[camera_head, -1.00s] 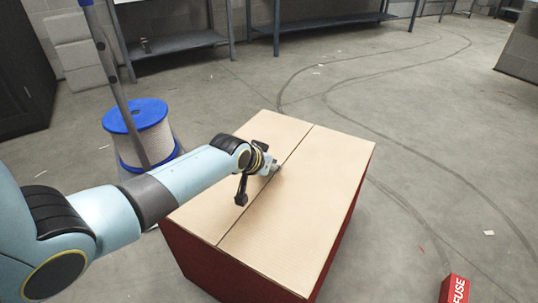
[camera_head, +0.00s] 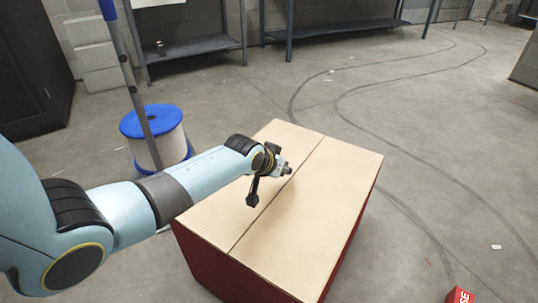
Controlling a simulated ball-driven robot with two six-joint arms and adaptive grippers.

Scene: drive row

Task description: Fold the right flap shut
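The box has dark red sides (camera_head: 215,265) and two tan flaps on top. The right flap (camera_head: 315,205) lies flat and level with the left flap (camera_head: 278,140), with a thin seam between them. My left gripper (camera_head: 285,170) is over the top of the box near the seam. Its fingers are small and partly hidden by the wrist, so I cannot tell whether they are open or shut. I cannot tell whether it touches the cardboard. My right gripper is not in view.
A blue and white spool (camera_head: 155,135) stands on the floor left of the box. A red box marked with white letters (camera_head: 459,295) is at the bottom right edge. Metal shelves (camera_head: 195,45) line the back wall.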

